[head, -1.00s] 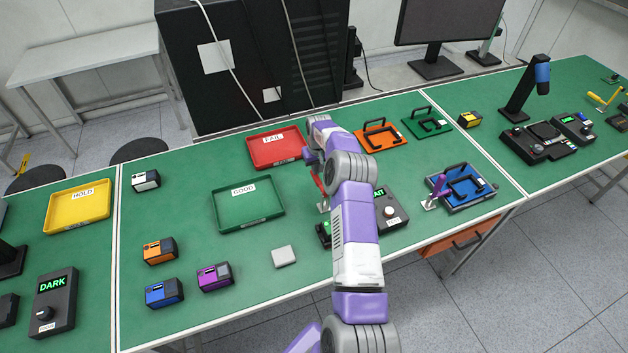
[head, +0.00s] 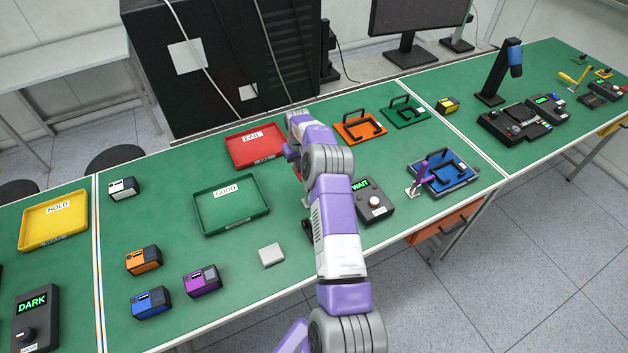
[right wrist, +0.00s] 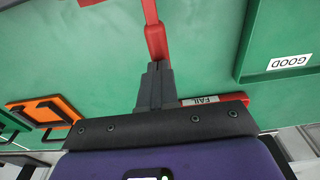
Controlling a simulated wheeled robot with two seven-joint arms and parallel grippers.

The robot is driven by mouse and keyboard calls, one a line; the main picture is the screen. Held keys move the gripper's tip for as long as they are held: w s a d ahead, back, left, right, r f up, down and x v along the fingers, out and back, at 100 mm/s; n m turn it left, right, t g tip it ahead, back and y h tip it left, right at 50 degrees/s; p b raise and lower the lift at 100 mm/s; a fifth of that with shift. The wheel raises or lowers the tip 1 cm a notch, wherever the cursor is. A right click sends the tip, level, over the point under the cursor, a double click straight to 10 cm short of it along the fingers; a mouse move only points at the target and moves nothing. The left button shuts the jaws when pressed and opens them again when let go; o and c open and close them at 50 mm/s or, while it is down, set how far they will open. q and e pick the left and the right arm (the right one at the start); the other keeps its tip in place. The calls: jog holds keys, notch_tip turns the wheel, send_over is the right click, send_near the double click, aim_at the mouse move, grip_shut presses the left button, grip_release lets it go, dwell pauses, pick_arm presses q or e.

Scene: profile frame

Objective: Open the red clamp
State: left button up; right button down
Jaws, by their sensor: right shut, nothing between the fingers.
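The red clamp is mostly hidden behind my right arm in the head view; a small piece of its red handle (head: 299,169) shows left of the arm. In the right wrist view the red handle (right wrist: 157,40) stretches from the top edge down to the fingertips. My right gripper (right wrist: 154,70) is shut and empty, its tips right at the handle's end; I cannot tell whether they touch it. The clamp's base is barely visible. My left gripper is not in view.
A red FAIL tray (head: 240,157) and a green GOOD tray (head: 205,224) stand left of the arm. A WAIT box (head: 376,211) and a blue fixture with a purple-handled clamp (head: 466,183) stand to the right. A grey block (head: 272,255) lies near the front.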

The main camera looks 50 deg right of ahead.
notch_tip(320, 180, up, 5)
jog(key=shift+d+f+p, duration=0.1)
jog(key=shift+p, duration=1)
notch_tip(320, 180, up, 9)
jog(key=b, duration=0.1)
